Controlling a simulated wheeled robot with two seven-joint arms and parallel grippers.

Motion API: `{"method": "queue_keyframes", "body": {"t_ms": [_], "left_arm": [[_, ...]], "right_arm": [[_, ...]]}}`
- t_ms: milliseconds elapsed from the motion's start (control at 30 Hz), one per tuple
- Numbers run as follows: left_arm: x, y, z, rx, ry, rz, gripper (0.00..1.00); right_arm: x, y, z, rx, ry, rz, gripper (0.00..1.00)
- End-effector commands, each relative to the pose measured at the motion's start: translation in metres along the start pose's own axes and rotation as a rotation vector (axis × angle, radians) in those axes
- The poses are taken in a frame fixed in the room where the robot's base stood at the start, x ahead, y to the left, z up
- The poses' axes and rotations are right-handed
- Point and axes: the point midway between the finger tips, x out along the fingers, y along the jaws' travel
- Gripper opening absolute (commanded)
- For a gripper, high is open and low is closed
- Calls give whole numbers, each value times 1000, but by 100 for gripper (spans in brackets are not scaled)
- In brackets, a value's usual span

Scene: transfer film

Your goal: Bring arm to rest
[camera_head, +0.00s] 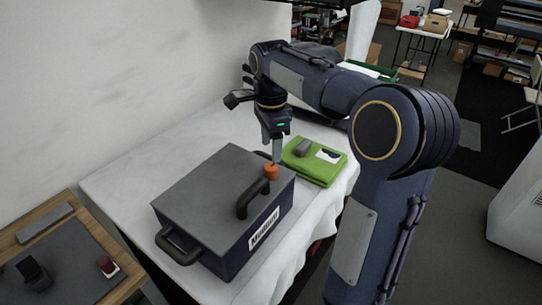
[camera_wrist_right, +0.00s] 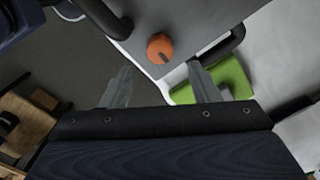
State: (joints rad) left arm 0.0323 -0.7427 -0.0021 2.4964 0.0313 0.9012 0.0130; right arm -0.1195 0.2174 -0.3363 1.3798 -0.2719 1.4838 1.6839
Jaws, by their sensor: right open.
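My right arm (camera_head: 330,90) comes in from the right in the head view and bends down over the table. My right gripper (camera_head: 275,158) points down above the far right corner of a dark grey box (camera_head: 200,185) with black handles. The right wrist view shows the gripper's two fingers (camera_wrist_right: 160,85) spread apart with nothing between them. An orange round piece (camera_head: 271,171) is on the box lid, close to the fingertips in the head view. The orange piece (camera_wrist_right: 160,47) lies beyond the fingers in the wrist view. My left gripper is not in view.
The box stands on a white-covered table (camera_head: 115,185) against a pale wall. A green item (camera_head: 318,165) with a grey object and a white label lies right of the box. A wooden-edged tray (camera_head: 70,255) is at lower left. Shelves and another table (camera_head: 425,32) stand behind.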

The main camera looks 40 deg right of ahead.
Motion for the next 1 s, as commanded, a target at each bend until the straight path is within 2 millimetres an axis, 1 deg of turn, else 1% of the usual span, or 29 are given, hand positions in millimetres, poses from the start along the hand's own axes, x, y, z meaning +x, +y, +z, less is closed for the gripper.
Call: {"method": "queue_keyframes", "body": {"t_ms": [67, 167, 600, 700, 767, 867, 967, 1000], "left_arm": [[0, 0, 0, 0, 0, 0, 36], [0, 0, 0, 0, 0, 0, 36], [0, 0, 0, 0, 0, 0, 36], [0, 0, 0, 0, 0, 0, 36], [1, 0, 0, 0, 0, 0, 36], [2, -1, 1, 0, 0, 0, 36], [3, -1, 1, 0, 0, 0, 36], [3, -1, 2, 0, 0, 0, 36]], "right_arm": [[-6, 0, 0, 0, 0, -1, 56], [-8, 0, 0, 0, 0, 0, 56], [-8, 0, 0, -1, 0, 0, 56], [-8, 4, 0, -19, -10, -4, 56], [-7, 10, 1, -67, -30, -14, 56], [-5, 33, 6, -228, -90, -56, 56], [0, 69, 16, -473, -160, -138, 56], [2, 84, 22, -581, -182, -181, 56]]}}
